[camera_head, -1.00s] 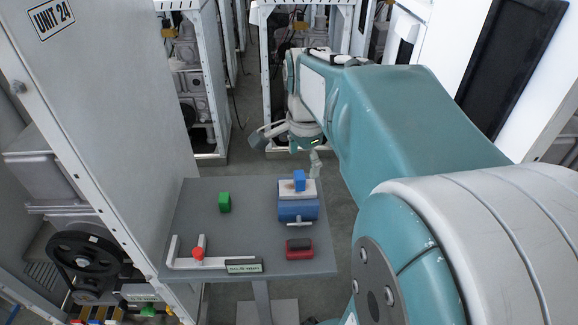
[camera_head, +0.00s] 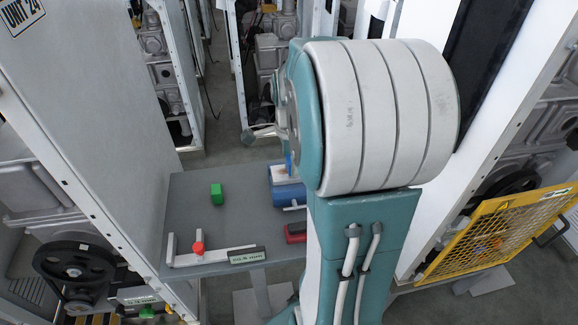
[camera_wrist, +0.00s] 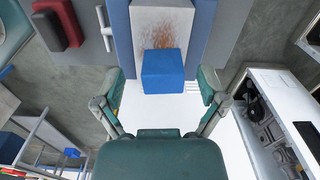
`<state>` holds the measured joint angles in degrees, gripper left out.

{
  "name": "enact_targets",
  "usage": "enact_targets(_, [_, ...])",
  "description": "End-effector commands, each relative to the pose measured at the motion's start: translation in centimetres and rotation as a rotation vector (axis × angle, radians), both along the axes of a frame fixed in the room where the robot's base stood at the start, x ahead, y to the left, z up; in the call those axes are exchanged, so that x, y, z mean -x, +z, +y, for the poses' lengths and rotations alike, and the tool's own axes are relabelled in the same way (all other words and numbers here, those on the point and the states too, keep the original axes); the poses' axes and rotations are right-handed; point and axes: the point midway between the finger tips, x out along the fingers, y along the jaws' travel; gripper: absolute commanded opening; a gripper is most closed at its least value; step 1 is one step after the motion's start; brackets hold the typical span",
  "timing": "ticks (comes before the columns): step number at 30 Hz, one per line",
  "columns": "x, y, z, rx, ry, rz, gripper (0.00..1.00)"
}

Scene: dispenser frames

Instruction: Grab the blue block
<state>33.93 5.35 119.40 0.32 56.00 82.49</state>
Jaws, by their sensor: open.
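The blue block (camera_wrist: 163,72) sits on the pale, rust-stained top of a blue vise-like fixture (camera_wrist: 119,30) in the wrist view. In the head view only a sliver of the blue block (camera_head: 288,165) shows beside my arm. My gripper (camera_wrist: 160,79) is open, with one finger on each side of the block in the wrist view and clear gaps to both. The block is not held. I cannot tell how far in depth the fingertips are from it. In the head view my arm hides most of the gripper.
A white cabinet stands left; a yellow mesh guard (camera_head: 497,233) stands right.

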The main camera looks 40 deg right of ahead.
Motion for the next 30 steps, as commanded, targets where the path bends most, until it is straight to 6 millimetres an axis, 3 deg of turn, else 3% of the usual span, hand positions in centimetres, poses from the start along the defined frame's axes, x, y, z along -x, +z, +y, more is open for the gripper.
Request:
enact_targets(3, [0.04,-1.16,-0.02,0.000,-0.001,0.001,0.91])
enact_targets(10, [0.04,-1.18,0.38,0.005,0.000,-0.002,0.91])
enact_targets(11, [0.05,-1.17,0.43,0.005,0.000,-0.002,0.87])
enact_targets(15, [0.07,-1.14,0.53,0.006,0.000,-0.001,0.25])
enact_targets(17, [0.08,-1.15,0.49,0.005,0.000,-0.002,0.01])
enact_targets(30, [0.04,-0.76,0.17,0.003,0.000,-0.001,0.01])
